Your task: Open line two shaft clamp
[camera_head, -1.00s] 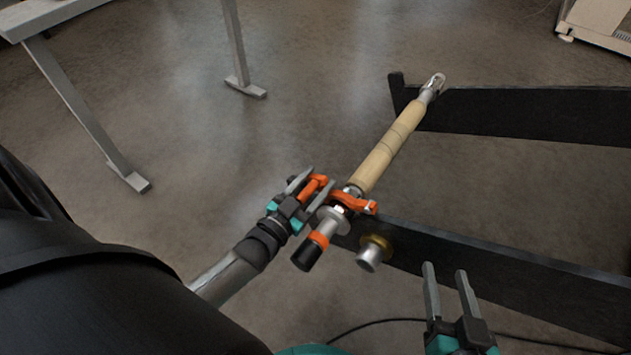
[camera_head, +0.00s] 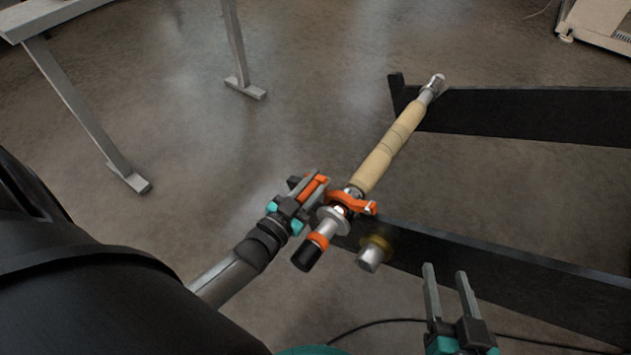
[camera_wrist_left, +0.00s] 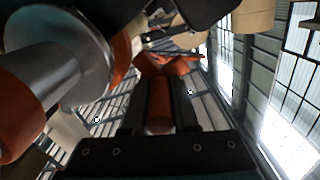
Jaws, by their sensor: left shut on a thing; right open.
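The orange shaft clamp (camera_head: 352,203) sits around the shaft at the near black rail. Its orange lever (camera_head: 313,187) sticks out to the left. My left gripper (camera_head: 314,184) is shut on this lever, and the wrist view shows the lever (camera_wrist_left: 160,104) lying between the two fingers. The shaft carries a kraft roll (camera_head: 388,151), and its near end has an orange band and a black tip (camera_head: 307,257). My right gripper (camera_head: 450,292) is open and empty, apart from the near rail at the lower right.
The near black rail (camera_head: 480,259) runs to the lower right, and the far black rail (camera_head: 530,112) carries the shaft's other end. A brass-collared metal stub (camera_head: 371,255) stands beside the shaft end. A grey table (camera_head: 60,75) stands at upper left. Open floor lies between.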

